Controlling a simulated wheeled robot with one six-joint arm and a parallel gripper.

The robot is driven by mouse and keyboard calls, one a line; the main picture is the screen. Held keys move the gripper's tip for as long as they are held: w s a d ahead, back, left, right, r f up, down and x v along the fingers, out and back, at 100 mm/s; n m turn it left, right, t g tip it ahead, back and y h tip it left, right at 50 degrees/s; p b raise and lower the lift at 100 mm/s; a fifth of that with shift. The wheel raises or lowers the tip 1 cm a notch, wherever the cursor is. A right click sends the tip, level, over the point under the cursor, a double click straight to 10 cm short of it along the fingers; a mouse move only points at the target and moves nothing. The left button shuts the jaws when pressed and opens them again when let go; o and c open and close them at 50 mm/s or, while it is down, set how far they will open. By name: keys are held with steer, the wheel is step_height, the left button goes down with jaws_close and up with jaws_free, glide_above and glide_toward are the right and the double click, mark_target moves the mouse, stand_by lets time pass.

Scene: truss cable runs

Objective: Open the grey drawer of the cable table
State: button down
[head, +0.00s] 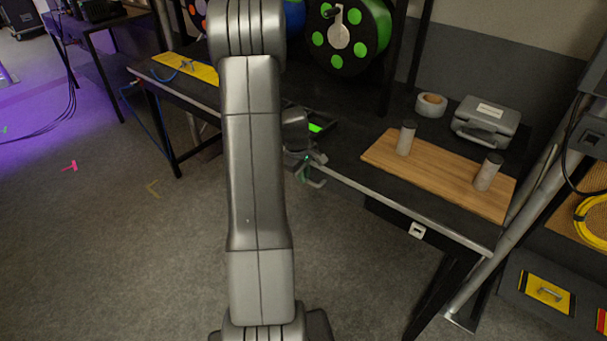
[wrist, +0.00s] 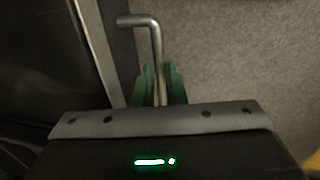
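The cable table (head: 345,180) has a dark top and a pale metal front edge. Under its right part is a dark grey drawer front (head: 392,215) with a small white plate or pull (head: 417,230); it looks closed. My gripper (head: 305,160) is at the table's front edge, left of the drawer and apart from it. In the wrist view, its green fingers (wrist: 160,85) are shut on a bent metal rod (wrist: 154,45), whose end points left. The rod's hooked end also shows below my gripper in the head view (head: 316,183). My arm hides part of the table.
A wooden board (head: 440,178) with two grey cylinders stands on the table. Behind are a tape roll (head: 431,105), a grey case (head: 486,122) and a green-black reel (head: 348,35). A slanted metal pole (head: 515,225) stands right of the drawer. The floor in front is clear.

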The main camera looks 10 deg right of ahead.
steer(key=shift+a, duration=0.1)
steer(key=s+a+b, duration=0.6)
steer(key=s+a, duration=0.8)
steer(key=a, duration=0.4)
steer(key=shift+s+a, duration=0.25)
steer(key=shift+s, duration=0.05)
steer(key=c, duration=1.5)
jaws_free()
steer(key=r+p, duration=0.1)
steer(key=r, duration=0.3)
steer(key=s+a+r+p, duration=0.1)
steer(key=r, duration=0.4)
steer(key=a+r, duration=0.1)
steer(key=r, duration=0.3)
steer(key=shift+s+a+r+p, duration=0.1)
steer(key=shift+s+r+p, duration=0.2)
steer(key=shift+s+p, duration=0.1)
steer(key=shift+w, duration=0.1)
steer(key=f+b, duration=0.1)
steer(key=f, duration=0.3)
steer(key=w+d+f+b, duration=0.1)
steer(key=f, duration=0.4)
steer(key=d+f+b, duration=0.1)
steer(key=f, duration=0.3)
steer(key=shift+w+d+f, duration=0.2)
steer(key=shift+w+f, duration=0.1)
steer(key=shift+w, duration=0.1)
